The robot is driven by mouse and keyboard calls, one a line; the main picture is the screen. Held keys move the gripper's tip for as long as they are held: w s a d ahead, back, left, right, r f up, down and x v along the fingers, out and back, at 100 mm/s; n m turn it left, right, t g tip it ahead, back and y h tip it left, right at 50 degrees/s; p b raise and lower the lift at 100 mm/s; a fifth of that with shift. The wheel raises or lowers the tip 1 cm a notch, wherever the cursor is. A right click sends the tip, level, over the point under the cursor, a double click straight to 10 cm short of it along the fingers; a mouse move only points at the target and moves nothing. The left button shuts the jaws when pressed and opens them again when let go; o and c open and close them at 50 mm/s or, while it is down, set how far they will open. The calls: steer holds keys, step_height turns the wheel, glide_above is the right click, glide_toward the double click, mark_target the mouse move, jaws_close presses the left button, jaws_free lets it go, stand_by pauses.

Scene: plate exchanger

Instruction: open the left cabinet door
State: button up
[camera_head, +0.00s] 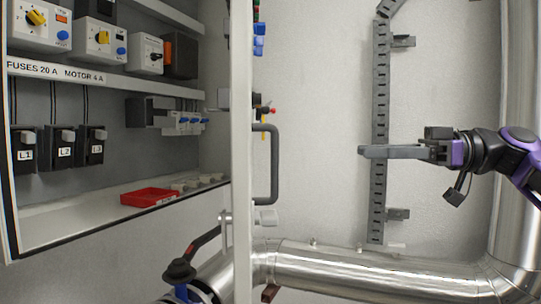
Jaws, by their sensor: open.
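The cabinet (60,228) fills the left of the view, and its interior is exposed. A pale door panel (241,200) stands nearly edge-on at the right of the cabinet, swung out from the opening. A grey bar handle (273,165) sticks out on the panel's right side. My gripper (362,151) is to the right of the handle, at about its height in the picture, and points left. It is open and empty, with clear space between it and the handle. Its fingers overlap in this view, so the gap between them is hidden.
Inside the cabinet are labelled fuses (60,147), switch boxes (99,40) and a red tray (149,197). A shiny pipe (370,272) runs along the bottom, with a valve lever (203,240) near the door. A perforated cable rail (380,90) is on the wall behind my gripper.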

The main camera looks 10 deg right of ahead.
glide_above(274, 192)
steer(key=shift+w+d+f, duration=0.1)
steer(key=shift+w+f, duration=0.05)
steer(key=shift+w, duration=0.2)
stand_by(0.3)
jaws_close()
stand_by(1.3)
